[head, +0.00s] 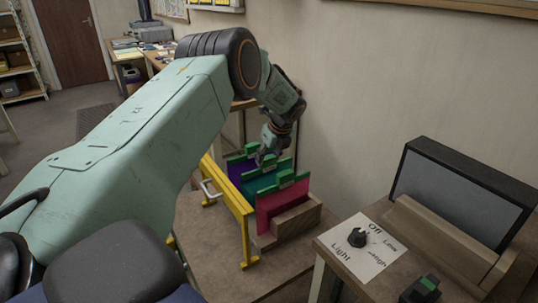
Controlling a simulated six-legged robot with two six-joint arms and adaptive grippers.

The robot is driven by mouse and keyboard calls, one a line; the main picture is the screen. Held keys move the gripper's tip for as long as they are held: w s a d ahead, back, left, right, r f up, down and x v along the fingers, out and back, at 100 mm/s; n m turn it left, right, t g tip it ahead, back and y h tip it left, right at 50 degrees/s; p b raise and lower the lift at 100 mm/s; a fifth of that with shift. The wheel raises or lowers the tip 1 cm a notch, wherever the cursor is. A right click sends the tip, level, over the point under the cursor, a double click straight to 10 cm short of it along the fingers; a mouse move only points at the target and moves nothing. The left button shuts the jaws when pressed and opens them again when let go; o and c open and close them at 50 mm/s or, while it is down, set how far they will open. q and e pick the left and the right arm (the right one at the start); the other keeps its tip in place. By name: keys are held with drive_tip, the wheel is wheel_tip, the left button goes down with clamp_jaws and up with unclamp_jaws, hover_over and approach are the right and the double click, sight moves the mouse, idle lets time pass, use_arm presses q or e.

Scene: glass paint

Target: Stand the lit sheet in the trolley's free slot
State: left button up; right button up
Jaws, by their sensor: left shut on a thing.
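The trolley (240,213) has a yellow frame and a wooden slotted block (298,219). Several coloured glass sheets with green top grips stand upright in it. A purple sheet (236,170) is at the back, a teal sheet (251,188) in the middle and a crimson sheet (284,205) in front. My left gripper (267,158) reaches down from above and is shut at the top of the teal sheet; the fingertips are small and partly hidden. No sheet looks lit, and I cannot make out a free slot. My right gripper is not in view.
A dark-framed light box (461,188) with a grey, unlit panel stands on the table at right. A knob (357,237) sits on a card marked Off, Low and High. The wall is close behind the trolley.

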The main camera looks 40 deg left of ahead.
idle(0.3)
use_arm(q)
drive_tip(key=o, duration=1.9)
drive_tip(key=shift+f, duration=0.1)
wheel_tip(320, 180, up, 7)
drive_tip(key=p, duration=0.7)
drive_tip(key=shift+f, duration=0.15)
wheel_tip(320, 180, down, 7)
drive_tip(key=b, duration=0.7)
drive_tip(key=shift+r, duration=0.35)
